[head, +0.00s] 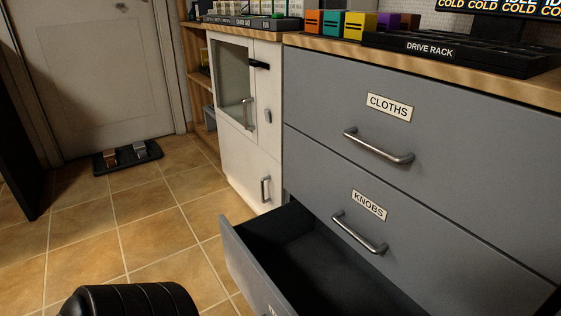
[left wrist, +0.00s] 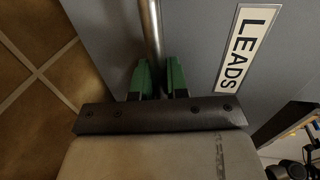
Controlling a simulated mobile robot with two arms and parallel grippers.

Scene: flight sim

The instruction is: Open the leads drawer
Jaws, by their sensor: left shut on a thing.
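The leads drawer (head: 238,258) is the lowest drawer of the grey cabinet and stands pulled out, with its dark inside showing in the head view. Its front also shows in the left wrist view with the LEADS label (left wrist: 241,48). My left gripper (left wrist: 160,78) has its green fingers on either side of the metal bar handle (left wrist: 151,35) and is shut on it. In the head view the left gripper is out of sight; a black rounded part of mine shows at the bottom left. My right gripper is not in view.
Above the open drawer are the shut KNOBS drawer (head: 368,205) and the shut CLOTHS drawer (head: 389,107). A white cabinet (head: 240,120) stands to the left. A black tray (head: 128,157) lies by the door. The tiled floor (head: 150,215) left of the drawer is mostly clear.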

